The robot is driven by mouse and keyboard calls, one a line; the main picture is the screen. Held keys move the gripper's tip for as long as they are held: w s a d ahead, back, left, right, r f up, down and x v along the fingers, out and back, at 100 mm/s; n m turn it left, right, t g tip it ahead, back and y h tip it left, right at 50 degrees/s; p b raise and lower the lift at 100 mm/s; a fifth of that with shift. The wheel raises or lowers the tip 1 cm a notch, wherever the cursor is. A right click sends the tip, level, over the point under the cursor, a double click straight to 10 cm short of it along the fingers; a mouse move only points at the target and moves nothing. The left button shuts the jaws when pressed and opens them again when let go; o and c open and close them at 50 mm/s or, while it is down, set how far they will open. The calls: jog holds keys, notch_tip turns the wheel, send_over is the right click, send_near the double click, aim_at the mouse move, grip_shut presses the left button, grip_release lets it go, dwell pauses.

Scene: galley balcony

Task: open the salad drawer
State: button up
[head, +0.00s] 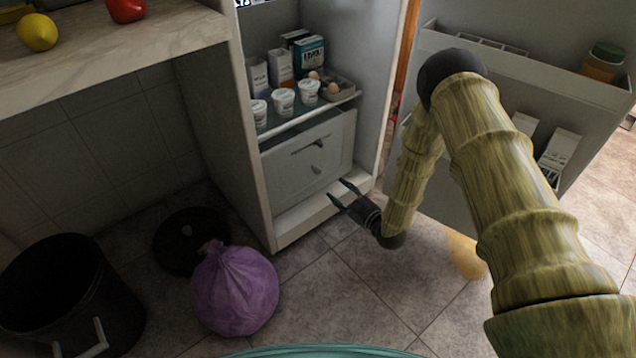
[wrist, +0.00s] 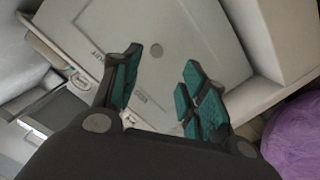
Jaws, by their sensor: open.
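The salad drawer (head: 288,166) is a pale grey box front at the bottom of the open fridge, below a glass shelf. It looks pushed in, with a dark handle-like mark near the top of its front. My gripper (head: 341,194) is open and empty, low in front of the drawer's right part and apart from it. In the wrist view, my gripper's teal-padded fingers (wrist: 161,62) are spread in front of a pale panel (wrist: 195,30) with a round spot and small lettering, probably the drawer front. No handle is clear between the fingers.
The fridge door (head: 455,165) stands open at right, behind my arm. White tubs (head: 284,101), cartons and eggs stand on the shelf above. A purple bag (head: 235,289), which also shows in the wrist view (wrist: 298,138), and a black bin (head: 62,300) stand on the floor at left.

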aim_at(319, 172)
jog(key=shift+n+y, duration=0.7)
jog(key=b+x, duration=0.3)
jog(key=x, duration=0.3)
jog(key=b+x, duration=0.3)
jog(key=x, duration=0.4)
jog(key=shift+w+d+f, duration=0.1)
jog(key=shift+w+d, duration=0.15)
jog(key=shift+w, duration=0.05)
grip_shut()
